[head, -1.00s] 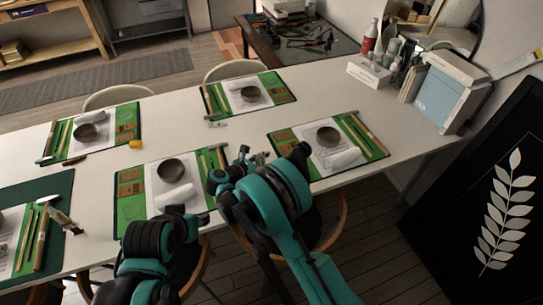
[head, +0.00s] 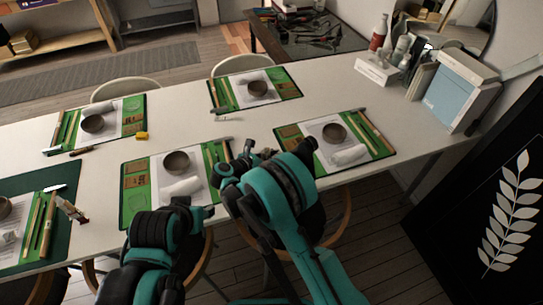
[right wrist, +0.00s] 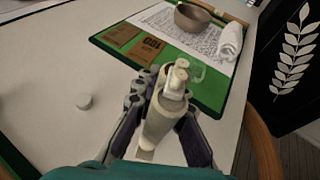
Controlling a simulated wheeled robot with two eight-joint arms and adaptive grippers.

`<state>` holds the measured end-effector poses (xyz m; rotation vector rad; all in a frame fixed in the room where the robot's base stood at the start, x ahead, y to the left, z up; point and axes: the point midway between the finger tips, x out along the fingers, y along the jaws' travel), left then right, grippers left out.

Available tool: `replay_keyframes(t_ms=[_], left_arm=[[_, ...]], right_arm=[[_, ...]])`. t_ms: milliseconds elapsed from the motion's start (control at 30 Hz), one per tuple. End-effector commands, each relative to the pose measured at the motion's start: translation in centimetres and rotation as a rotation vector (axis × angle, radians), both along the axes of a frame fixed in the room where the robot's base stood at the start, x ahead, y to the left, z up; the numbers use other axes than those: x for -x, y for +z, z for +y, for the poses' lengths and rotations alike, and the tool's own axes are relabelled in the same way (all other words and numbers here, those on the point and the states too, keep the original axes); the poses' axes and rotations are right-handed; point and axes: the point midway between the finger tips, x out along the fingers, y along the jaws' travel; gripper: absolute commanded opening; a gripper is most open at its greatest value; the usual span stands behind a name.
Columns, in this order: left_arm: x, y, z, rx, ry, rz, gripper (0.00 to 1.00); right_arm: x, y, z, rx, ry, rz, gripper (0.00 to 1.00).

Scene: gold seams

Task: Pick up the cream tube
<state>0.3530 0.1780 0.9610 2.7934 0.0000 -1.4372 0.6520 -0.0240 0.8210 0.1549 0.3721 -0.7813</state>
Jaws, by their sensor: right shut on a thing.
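The cream tube (right wrist: 160,115) is a pale, off-white tube with a stepped, narrower far end. In the right wrist view it lies between the two fingers of my right gripper (right wrist: 158,112), which is shut on it. In the head view my right gripper (head: 262,156) is at the table's near side, between two green place mats; the tube is too small and covered there to make out clearly. My left gripper (head: 207,212) is low by the table's near edge, mostly behind my left arm, and its jaws cannot be made out.
The near right mat (head: 384,152) carries a bowl (head: 334,133) and a white roll (head: 349,156). The near middle mat (head: 128,212) has a similar set. Chairs stand below the near edge.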

Motion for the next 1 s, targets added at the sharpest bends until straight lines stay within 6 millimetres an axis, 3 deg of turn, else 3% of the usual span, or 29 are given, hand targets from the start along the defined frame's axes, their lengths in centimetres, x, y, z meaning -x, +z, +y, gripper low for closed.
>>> replay_keyframes(t_ms=[300,700,1000], left_arm=[[0.0,2.4,0.0,0.000,0.000,0.000,0.41],[0.0,4.9,0.0,0.000,0.000,0.000,0.41],[0.0,5.4,0.0,0.000,0.000,0.000,0.41]], right_arm=[[0.3,4.6,-0.2,0.000,-0.001,0.000,0.00],[7.0,9.5,-6.0,0.000,-0.001,0.000,0.00],[8.8,10.8,-7.6,0.000,0.000,0.000,0.00]])
